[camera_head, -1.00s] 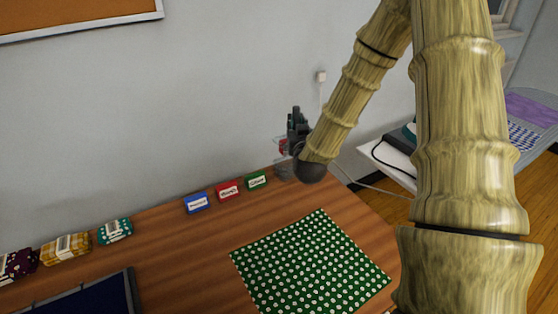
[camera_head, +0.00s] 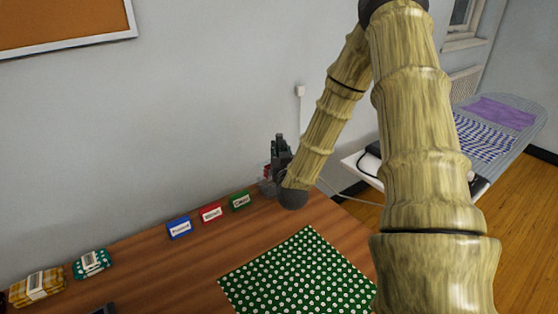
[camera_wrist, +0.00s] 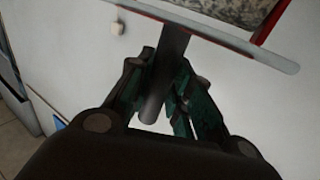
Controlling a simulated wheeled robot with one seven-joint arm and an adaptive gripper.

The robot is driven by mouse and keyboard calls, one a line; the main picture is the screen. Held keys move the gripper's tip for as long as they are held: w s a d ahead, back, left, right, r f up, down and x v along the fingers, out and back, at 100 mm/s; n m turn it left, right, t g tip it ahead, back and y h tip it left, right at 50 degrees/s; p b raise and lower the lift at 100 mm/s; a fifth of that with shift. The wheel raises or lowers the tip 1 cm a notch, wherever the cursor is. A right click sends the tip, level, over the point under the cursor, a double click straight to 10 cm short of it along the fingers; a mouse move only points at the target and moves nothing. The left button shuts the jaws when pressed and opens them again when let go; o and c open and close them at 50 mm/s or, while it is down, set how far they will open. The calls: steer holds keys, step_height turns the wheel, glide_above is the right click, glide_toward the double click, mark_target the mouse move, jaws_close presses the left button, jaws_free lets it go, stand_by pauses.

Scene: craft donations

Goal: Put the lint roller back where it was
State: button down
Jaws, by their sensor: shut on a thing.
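My gripper (camera_head: 280,152) is beyond the table's back right corner area, close to the wall, with my wrist low over the tabletop. In the wrist view my gripper (camera_wrist: 162,75) is shut on a dark handle, which appears to be the lint roller (camera_wrist: 171,55). Beyond the handle are a pale bar, a speckled surface and red edges; I cannot tell how much of this belongs to the roller. In the head view a small red and clear shape (camera_head: 267,173) shows beside my gripper, partly hidden by it. Whether anything supports the roller is unclear.
Blue (camera_head: 179,228), red (camera_head: 211,213) and green (camera_head: 240,201) label cards stand along the table's back edge. A green dotted cloth (camera_head: 300,275) lies in front. Folded fabric bundles (camera_head: 91,264) are at left. An ironing board (camera_head: 500,120) stands at right.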

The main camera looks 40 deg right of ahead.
steer(key=shift+f, duration=1.8)
steer(key=shift+f+b, duration=0.3)
steer(key=shift+f, duration=0.1)
steer(key=c, duration=1.3)
jaws_free()
steer(key=shift+r+p, duration=0.45)
steer(key=shift+r, duration=0.15)
steer(key=b+v, duration=0.1)
steer(key=v, duration=1.1)
steer(key=shift+f+b, duration=0.2)
steer(key=shift+b, duration=0.1)
